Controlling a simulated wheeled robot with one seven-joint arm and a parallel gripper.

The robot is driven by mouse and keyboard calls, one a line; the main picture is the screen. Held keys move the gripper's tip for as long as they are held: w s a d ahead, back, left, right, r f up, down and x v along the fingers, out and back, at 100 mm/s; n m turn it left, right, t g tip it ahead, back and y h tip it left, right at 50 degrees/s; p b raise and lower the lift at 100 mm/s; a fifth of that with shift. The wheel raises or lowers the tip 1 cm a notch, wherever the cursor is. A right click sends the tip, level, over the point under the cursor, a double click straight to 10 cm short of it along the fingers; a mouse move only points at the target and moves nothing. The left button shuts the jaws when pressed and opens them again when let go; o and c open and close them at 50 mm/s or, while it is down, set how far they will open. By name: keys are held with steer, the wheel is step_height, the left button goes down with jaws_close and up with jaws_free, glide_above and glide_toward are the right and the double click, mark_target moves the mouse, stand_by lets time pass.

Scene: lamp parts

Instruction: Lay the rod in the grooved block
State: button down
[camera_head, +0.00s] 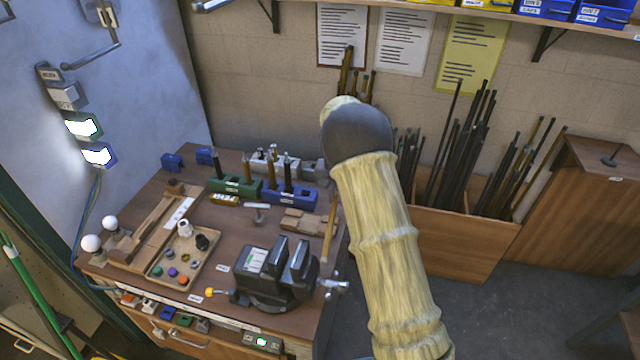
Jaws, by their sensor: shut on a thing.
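My gripper is not visible; my arm in its pale yellow ridged sleeve, with a dark grey joint, rises through the middle right and hides part of the scene. A thin light-brown stick (329,238) shows at the bench's right edge beside my arm; I cannot tell whether it is the rod or whether anything holds it. A low wooden block (304,222) with dark lines along its top lies on the bench to the left of the stick. It may be the grooved block, but its groove is too small to make out.
The bench (226,237) carries a black vise (273,272), a tray of small parts (182,262), a long wooden fixture (150,232), and green (236,187) and blue (289,197) tool holders. Bins of upright rods (460,235) stand to the right. A shelf runs along the wall above.

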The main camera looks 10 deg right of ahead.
steer(key=s+d+f+n+b, duration=0.1)
steer(key=s+f+b, duration=0.4)
steer(key=f, duration=0.6)
steer(key=s+d+f+n+b, duration=0.2)
steer(key=s+d+f+b, duration=0.2)
steer(key=f, duration=0.7)
steer(key=shift+s+b, duration=0.5)
steer(key=shift+s, duration=0.2)
steer(key=shift+d, duration=0.15)
